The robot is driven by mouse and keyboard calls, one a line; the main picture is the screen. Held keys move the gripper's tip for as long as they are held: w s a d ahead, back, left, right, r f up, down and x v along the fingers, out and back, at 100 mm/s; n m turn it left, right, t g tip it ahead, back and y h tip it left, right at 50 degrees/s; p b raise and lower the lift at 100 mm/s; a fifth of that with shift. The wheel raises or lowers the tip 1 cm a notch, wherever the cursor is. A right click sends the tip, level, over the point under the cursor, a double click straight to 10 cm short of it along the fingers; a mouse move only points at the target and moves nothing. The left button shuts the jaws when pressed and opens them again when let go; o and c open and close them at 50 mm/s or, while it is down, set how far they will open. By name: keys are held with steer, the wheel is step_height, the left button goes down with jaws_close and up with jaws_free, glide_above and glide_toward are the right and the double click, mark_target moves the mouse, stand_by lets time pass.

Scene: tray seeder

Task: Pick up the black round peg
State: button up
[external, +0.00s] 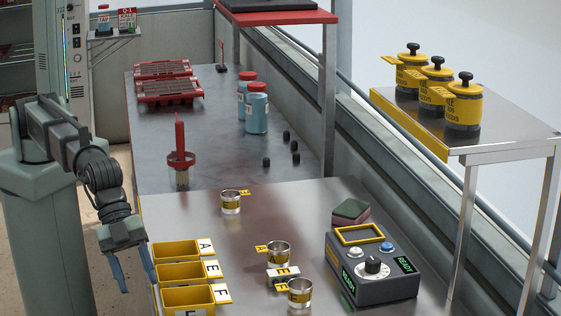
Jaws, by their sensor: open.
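Several small black round pegs stand apart on the far metal table, right of its middle. One black peg (286,135) is farthest back, another (294,146) is just in front of it, a third (297,158) is nearer, and one more (267,162) sits to the left. They are too small to tell apart in shape. My gripper (134,271) hangs at the lower left, fingers down, beside the yellow bins. Its two blue fingers are apart with nothing between them. It is well to the left of and nearer than the pegs.
Blue bottles with red caps (257,110) stand behind the pegs. Metal cups (231,202), yellow bins (178,250) and a control box (372,270) occupy the near table. Yellow canisters (463,108) stand on the right shelf.

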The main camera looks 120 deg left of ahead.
steer(key=w+a+r+y, duration=0.1)
steer(key=w+a+r, duration=0.25)
steer(key=a, duration=0.45)
steer(key=a+f+m+g+y, duration=0.2)
steer(key=a+m+g+y, duration=0.15)
steer(key=a, duration=3.85)
steer(key=m+g, duration=0.2)
steer(key=g, duration=0.2)
glide_above(266, 162)
steer(key=a, duration=0.1)
steer(key=f, duration=0.1)
steer(key=shift+h, duration=0.35)
steer(key=f, duration=1.3)
steer(key=shift+s, duration=0.25)
jaws_close()
